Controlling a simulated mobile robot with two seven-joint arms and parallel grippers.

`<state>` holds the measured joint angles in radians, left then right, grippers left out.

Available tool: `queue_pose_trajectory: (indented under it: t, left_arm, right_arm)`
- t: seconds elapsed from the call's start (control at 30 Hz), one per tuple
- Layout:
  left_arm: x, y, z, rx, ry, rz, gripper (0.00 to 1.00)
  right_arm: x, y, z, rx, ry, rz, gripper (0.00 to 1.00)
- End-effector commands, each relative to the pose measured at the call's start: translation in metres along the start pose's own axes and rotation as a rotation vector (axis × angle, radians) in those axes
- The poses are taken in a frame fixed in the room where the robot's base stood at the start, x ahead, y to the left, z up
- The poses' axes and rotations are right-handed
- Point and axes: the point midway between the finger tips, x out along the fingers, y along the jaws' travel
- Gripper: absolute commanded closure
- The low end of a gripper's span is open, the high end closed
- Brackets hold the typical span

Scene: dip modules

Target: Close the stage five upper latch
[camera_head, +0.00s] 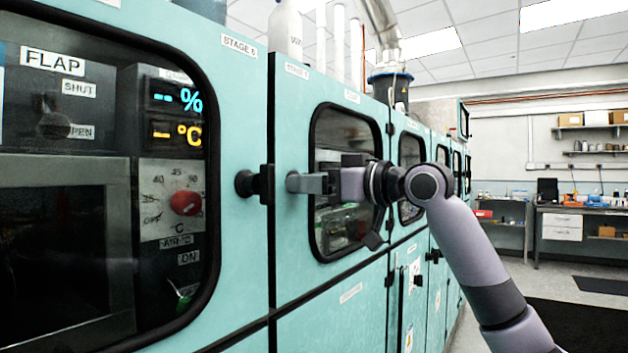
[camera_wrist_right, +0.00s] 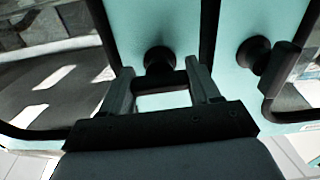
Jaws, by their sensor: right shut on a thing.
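The stage five upper latch (camera_wrist_right: 160,62) shows in the wrist view as a black round knob with a dark bar, between my right fingers. My right gripper (camera_head: 300,183) points left at the left margin of a teal stage door (camera_head: 290,245) in the head view. The wrist view shows its two fingers (camera_wrist_right: 165,88) on either side of the latch bar, shut on it. In the head view the fingers mostly hide this latch, so its exact turn is hard to tell. My left gripper is not in view.
A similar black latch (camera_head: 256,183) sits on the neighbouring panel, left of my fingers; it also shows in the wrist view (camera_wrist_right: 258,55). A window (camera_head: 345,130) lies behind my wrist. The controls window (camera_head: 185,200) fills the left. Open floor lies to the right.

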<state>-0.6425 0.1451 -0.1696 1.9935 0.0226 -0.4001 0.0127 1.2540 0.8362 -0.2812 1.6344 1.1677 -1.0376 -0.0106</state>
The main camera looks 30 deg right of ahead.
Motion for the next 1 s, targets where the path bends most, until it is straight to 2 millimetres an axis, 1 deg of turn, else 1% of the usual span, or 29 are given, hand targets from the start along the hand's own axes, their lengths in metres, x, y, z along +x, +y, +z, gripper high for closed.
queue_pose_trajectory:
  t: [0.03,0.13,0.53,1.0]
  left_arm:
    - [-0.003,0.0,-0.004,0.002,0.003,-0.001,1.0]
    - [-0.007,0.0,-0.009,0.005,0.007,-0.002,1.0]
    - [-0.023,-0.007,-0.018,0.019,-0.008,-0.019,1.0]
    - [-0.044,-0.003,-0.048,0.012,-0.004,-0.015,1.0]
  right_arm:
    - [0.0,0.0,-0.002,-0.024,-0.002,0.0,0.69]
    - [0.0,0.0,-0.003,-0.088,-0.003,0.0,0.69]
    - [0.0,0.001,-0.003,-0.45,-0.004,0.0,0.69]
    - [0.0,0.0,-0.003,-0.896,-0.004,-0.002,0.69]
